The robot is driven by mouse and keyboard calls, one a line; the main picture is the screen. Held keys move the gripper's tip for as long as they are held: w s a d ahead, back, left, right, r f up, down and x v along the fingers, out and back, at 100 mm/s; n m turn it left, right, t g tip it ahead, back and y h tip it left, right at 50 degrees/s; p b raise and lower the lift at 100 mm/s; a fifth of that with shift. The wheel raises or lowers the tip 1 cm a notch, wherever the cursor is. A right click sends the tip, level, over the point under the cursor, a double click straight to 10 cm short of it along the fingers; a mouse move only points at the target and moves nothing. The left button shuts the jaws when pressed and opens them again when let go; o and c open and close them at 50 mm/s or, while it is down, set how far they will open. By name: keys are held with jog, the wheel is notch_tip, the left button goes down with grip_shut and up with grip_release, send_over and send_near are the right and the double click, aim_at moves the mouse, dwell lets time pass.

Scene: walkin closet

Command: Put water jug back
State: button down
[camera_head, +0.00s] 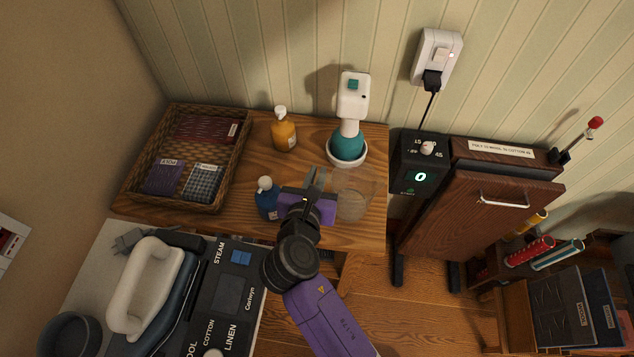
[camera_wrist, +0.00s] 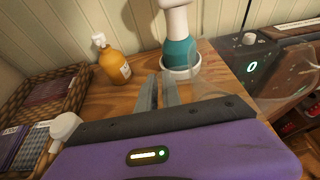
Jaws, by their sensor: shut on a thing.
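The water jug (camera_head: 352,204) is clear and hard to make out. It is at the front right of the wooden shelf top, just right of my gripper (camera_head: 316,180). In the wrist view the jug (camera_wrist: 275,78) shows as a transparent outline to the right of my fingers (camera_wrist: 160,92). My gripper is shut on the jug, seemingly at its handle; the exact contact is hard to see. I cannot tell whether the jug's base touches the wood.
A teal and white spray bottle (camera_head: 348,146) stands in a white dish behind the jug. An amber bottle (camera_head: 284,134) and a blue bottle (camera_head: 267,200) stand to the left. A wicker basket (camera_head: 240,150) is farther left. A black control box (camera_head: 420,165) is right.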

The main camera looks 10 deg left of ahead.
aim_at(345, 193)
jog(key=shift+f, duration=1.65)
jog(key=c, duration=1.5)
grip_release()
jog(key=shift+f, duration=0.15)
